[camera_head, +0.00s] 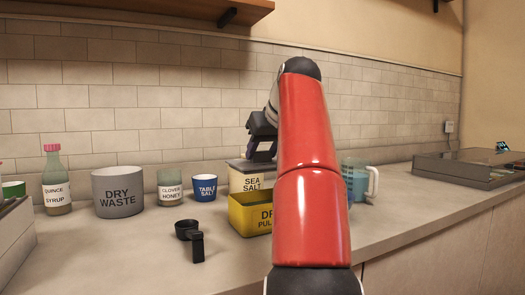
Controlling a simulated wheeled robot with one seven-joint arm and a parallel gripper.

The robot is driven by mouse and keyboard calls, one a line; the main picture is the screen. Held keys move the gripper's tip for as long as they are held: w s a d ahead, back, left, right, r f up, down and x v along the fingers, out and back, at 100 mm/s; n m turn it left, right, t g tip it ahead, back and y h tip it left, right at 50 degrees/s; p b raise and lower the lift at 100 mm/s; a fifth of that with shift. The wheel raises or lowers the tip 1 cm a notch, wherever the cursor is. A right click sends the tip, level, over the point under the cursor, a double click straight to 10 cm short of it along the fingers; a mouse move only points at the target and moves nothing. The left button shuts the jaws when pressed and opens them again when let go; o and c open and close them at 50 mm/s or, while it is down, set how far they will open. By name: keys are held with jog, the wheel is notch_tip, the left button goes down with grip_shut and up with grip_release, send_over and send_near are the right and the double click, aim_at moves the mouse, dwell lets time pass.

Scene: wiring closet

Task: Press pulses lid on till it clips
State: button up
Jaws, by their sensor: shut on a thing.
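The yellow pulses box (248,214) stands on the counter, its label partly covered by my red arm. It looks open at the top, and its right side is hidden. My gripper (262,153) points down above and behind the box, near the top of the sea salt container (246,183). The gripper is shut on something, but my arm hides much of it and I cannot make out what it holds. I cannot pick out the pulses lid for certain.
A black scoop (190,238) lies left of the box. A blue table salt cup (204,187), honey jar (170,188), grey dry waste bin (118,192) and syrup bottle (55,180) line the wall. A blue jug (356,178) stands right. Front counter (130,255) is clear.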

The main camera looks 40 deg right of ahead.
aim_at(273, 166)
notch_tip(273, 166, down, 6)
jog(key=b, duration=0.5)
jog(key=shift+r, duration=0.2)
jog(key=shift+f+b, duration=0.6)
jog(key=shift+f, duration=0.45)
dwell(1.4)
jog(key=o, duration=1.1)
jog(key=shift+c, duration=0.2)
jog(key=shift+p+v, duration=1)
jog(key=shift+v, duration=0.9)
jog(key=shift+s+a+r, duration=0.1)
jog(key=shift+s+r, duration=0.3)
jog(key=shift+s, duration=0.05)
